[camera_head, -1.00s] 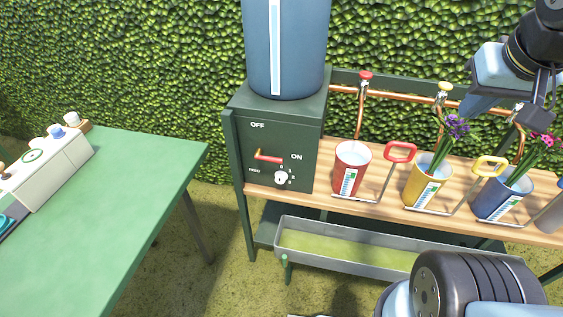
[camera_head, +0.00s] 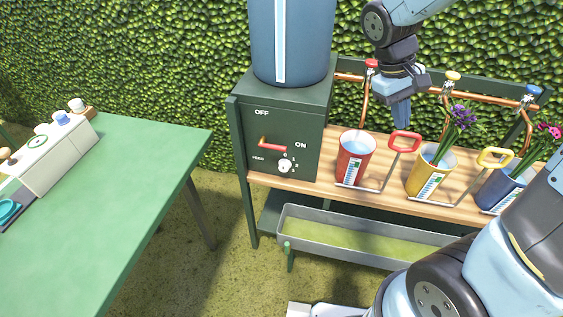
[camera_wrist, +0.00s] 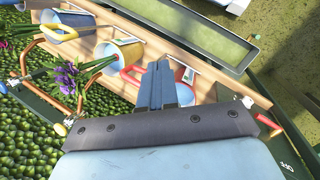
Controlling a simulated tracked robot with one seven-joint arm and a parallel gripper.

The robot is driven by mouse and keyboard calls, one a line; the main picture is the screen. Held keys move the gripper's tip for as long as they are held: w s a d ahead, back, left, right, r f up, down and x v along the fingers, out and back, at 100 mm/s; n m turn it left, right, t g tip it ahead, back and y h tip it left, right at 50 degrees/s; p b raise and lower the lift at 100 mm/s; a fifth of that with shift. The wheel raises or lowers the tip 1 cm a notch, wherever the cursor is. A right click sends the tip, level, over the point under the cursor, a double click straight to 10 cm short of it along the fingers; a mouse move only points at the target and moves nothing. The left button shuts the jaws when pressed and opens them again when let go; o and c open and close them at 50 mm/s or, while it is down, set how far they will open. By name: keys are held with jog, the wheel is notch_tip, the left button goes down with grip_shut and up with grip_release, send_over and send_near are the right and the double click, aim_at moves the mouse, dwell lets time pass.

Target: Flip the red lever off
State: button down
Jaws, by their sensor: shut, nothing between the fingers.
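The red lever (camera_head: 273,144) is on the front of the dark green box (camera_head: 310,120), between the OFF label at the upper left and the ON label at the right. It lies nearly level, with its bar stretching right, toward the ON side. My gripper (camera_head: 402,122) is shut and empty, pointing down above the shelf, near the red cup's handle and well to the right of the lever. In the wrist view my gripper's fingers (camera_wrist: 158,68) are together.
A red cup (camera_head: 355,158), a yellow cup (camera_head: 425,178) and a blue cup (camera_head: 495,192) stand on the wooden shelf, with copper pipes and taps behind. A white dial (camera_head: 284,166) sits below the lever. A blue tank (camera_head: 290,45) tops the box. A green table (camera_head: 140,170) is at the left.

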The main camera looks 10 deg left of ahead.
jog(key=w+a+f+n+t+h, duration=0.2)
jog(key=a+f+n+h, duration=0.4)
jog(key=f, duration=0.4)
jog(key=w+a+f+n+t+h, duration=0.1)
jog(key=a+f+n+t+h, duration=0.25)
jog(key=a+f, duration=0.55)
jog(key=s+a+f+n+t+y, duration=0.2)
jog(key=a+f+n+t+y, duration=0.4)
jog(key=f+n+t, duration=0.3)
jog(key=s+a+f+n+t+y, duration=0.2)
jog(key=a+f+n+t+y, duration=0.4)
jog(key=f+n+t, duration=0.3)
jog(key=shift+s+a+n+t, duration=0.4)
jog(key=shift+a+n+t, duration=0.25)
jog(key=shift+n+t, duration=0.35)
jog(key=shift+r+h, duration=0.1)
jog(key=shift+h, duration=0.15)
jog(key=x, duration=0.4)
jog(key=r+x, duration=0.1)
jog(key=x, duration=0.3)
jog(key=s+x, duration=0.1)
jog(key=x, duration=0.3)
jog(key=shift+r, duration=0.85)
jog(key=shift+a+r+n+y, duration=0.15)
jog(key=shift+n+y, duration=0.1)
jog(key=shift+y, duration=0.25)
